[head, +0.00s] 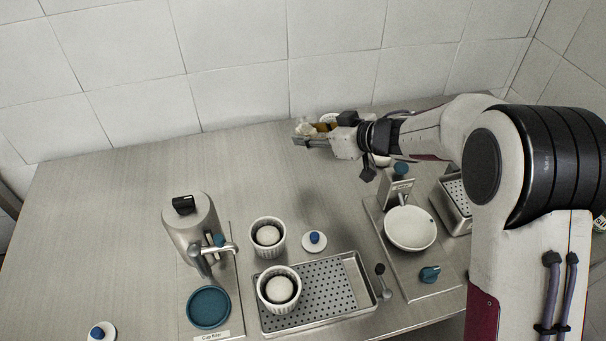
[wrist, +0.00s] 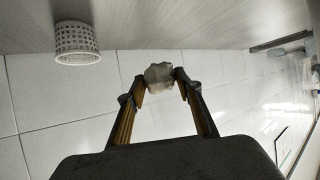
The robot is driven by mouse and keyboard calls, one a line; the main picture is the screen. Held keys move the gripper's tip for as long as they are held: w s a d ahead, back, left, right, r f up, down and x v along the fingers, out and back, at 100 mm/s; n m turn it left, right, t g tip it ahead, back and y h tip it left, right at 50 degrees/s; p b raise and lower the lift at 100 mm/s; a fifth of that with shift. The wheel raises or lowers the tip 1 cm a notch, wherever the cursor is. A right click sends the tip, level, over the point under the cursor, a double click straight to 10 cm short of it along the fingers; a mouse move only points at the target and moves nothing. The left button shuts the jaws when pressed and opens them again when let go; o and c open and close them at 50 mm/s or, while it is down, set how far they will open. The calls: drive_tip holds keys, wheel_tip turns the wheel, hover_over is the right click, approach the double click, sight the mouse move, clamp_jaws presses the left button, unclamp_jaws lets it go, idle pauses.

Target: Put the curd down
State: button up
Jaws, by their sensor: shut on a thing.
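My gripper (head: 303,134) is near the back of the table, close to the tiled wall. In the wrist view, its two fingertips (wrist: 162,78) are shut on a pale, lumpy piece of curd (wrist: 160,75). The curd shows small and partly covered in the head view (head: 301,127). A white perforated basket (wrist: 77,42) appears in the wrist view, upside down in the picture, to the left of the curd and apart from it. In the head view, a white rim (head: 328,117) shows behind my gripper, mostly hidden.
A steel dispenser (head: 187,228) is at left, a white dish (head: 410,232) and steel container (head: 458,213) at right. A blue-knobbed lid (head: 314,240) lies mid-table. The back-left table (head: 120,190) is clear.

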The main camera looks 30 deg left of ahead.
drive_tip(key=shift+s+f, duration=0.25)
drive_tip(key=shift+s, duration=0.55)
drive_tip(key=shift+f, duration=0.1)
hover_over(307, 177)
drive_tip(key=shift+f, duration=3.05)
drive_tip(key=shift+f, duration=1.85)
drive_tip(key=shift+f, duration=0.15)
drive_tip(key=o, duration=1.1)
